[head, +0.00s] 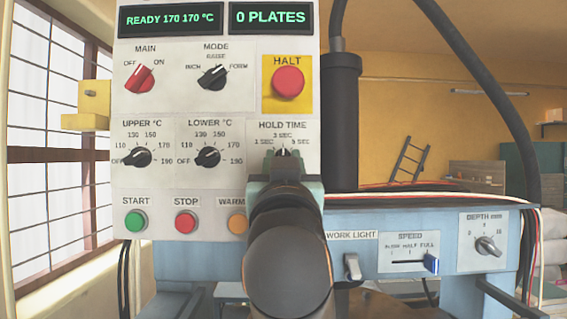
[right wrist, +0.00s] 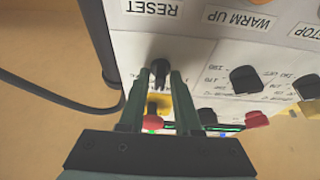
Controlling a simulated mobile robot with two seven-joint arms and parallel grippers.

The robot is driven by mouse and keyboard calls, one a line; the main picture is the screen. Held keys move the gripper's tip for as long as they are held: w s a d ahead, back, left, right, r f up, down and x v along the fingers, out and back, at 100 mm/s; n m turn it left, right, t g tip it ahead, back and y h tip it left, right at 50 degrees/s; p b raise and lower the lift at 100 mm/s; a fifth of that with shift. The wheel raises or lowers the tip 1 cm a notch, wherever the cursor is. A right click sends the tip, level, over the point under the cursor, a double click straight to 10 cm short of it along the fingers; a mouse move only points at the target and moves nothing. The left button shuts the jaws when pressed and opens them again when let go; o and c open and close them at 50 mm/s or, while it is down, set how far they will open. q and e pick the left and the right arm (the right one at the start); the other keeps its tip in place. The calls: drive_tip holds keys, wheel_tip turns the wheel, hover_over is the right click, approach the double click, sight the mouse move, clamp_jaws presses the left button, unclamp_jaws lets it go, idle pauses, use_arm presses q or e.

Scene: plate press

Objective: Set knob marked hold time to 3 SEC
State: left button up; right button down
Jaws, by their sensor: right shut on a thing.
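The hold time knob (head: 283,152) is on the right side of the white control panel, under the HOLD TIME label, with marks at 1 SEC, 3 SEC and 9 SEC. My right gripper (head: 284,160) covers most of it; a small tip shows under 3 SEC and seems to point up, but the exact setting is hard to tell. In the right wrist view the dark knob (right wrist: 160,68) stands between the fingertips of my right gripper (right wrist: 162,76), which is shut on it. My left gripper is not in view.
The LOWER knob (head: 208,156) is to the left. The orange WARM UP button (head: 237,223) is below left, and the red HALT button (head: 288,82) is above. A black cylinder (head: 340,120) stands close to the panel's right edge. My right forearm hides the area below the knob.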

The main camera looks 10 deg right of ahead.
drive_tip(key=c, duration=0.9)
unclamp_jaws()
drive_tip(key=shift+o, duration=0.2)
drive_tip(key=b+v, duration=0.3)
drive_tip(key=v, duration=0.9)
drive_tip(key=shift+s, duration=0.25)
drive_tip(key=shift+a+f, duration=0.1)
